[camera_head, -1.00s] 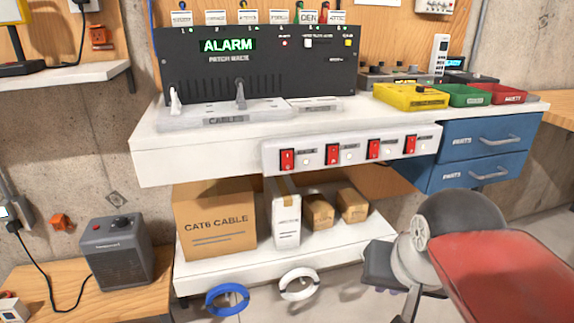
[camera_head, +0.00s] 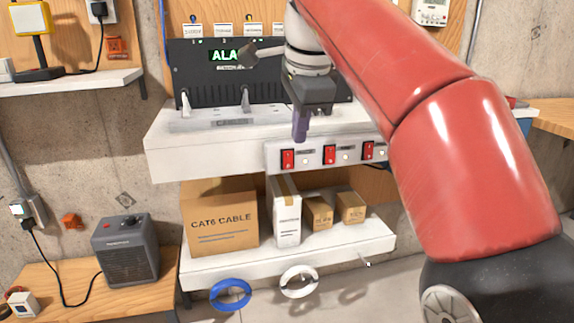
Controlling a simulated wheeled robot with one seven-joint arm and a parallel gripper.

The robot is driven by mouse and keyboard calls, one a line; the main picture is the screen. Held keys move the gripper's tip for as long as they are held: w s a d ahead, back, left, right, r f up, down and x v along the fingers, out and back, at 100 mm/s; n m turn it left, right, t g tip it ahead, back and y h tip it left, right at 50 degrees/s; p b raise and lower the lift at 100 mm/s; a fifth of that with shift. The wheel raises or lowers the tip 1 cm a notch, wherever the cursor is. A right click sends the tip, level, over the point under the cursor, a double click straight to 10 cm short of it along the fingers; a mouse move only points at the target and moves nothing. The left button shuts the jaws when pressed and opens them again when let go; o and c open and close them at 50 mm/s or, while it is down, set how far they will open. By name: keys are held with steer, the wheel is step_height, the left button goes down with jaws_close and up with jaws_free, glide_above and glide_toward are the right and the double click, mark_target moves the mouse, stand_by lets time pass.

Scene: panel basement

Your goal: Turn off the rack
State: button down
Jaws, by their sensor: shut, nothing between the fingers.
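The black patch rack (camera_head: 215,78) stands on the white bench, with a green lit display (camera_head: 223,55) reading "ALA"; the rest is covered by my arm. A white switch strip (camera_head: 308,160) on the bench front carries red rocker switches: a left one (camera_head: 287,158), a middle one (camera_head: 330,154) and a right one (camera_head: 367,150). Their labels are too small to read. The strip's right end is hidden behind my arm. My gripper (camera_head: 301,128) is shut and empty, with purple fingers pointing down. In the picture it overlaps the strip's top edge between the left and middle switches; contact cannot be told.
A white cable tray (camera_head: 215,118) lies before the rack. Below the strip, a shelf (camera_head: 215,270) holds a CAT6 cable box (camera_head: 222,222) and smaller boxes. Blue (camera_head: 231,294) and white (camera_head: 299,282) cable rings hang under it. A heater (camera_head: 127,250) stands at left.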

mark_target(288, 163)
steer(key=shift+a, duration=0.1)
stand_by(0.3)
steer(key=x, duration=0.3)
steer(key=w+b+x, duration=0.1)
steer(key=x, duration=0.3)
steer(key=w+b+x, duration=0.1)
steer(key=x, duration=0.3)
steer(key=shift+w+a+r, duration=0.2)
steer(key=shift+a+r, duration=0.1)
steer(key=shift+r, duration=0.1)
steer(key=shift+w+a+f, duration=0.15)
steer(key=shift+w+a, duration=0.05)
steer(key=shift+w, duration=0.45)
steer(key=shift+b, duration=0.3)
